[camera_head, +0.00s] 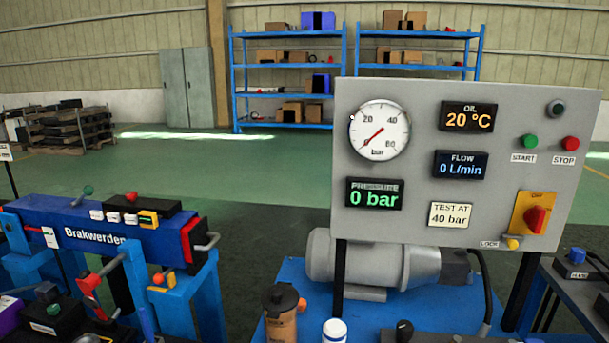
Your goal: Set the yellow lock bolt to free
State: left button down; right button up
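The yellow lock bolt (513,243) is a small knob at the lower right of the grey control panel (400,225). A small LOCK label (489,244) sits just left of it. Right above it is a yellow plate (522,205) with a red rotary switch (536,219) and an OFF mark at its top. The bolt's exact setting is too small to tell. Neither of my grippers shows in the head view.
The panel also has a pressure gauge (380,130), digital displays, a green START button (530,141) and a red STOP button (571,143). Below stand a grey motor (360,262) and a brown bottle (281,315). A blue machine (120,240) stands left.

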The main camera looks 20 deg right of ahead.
aim_at(513, 241)
jog(key=z, duration=1.25)
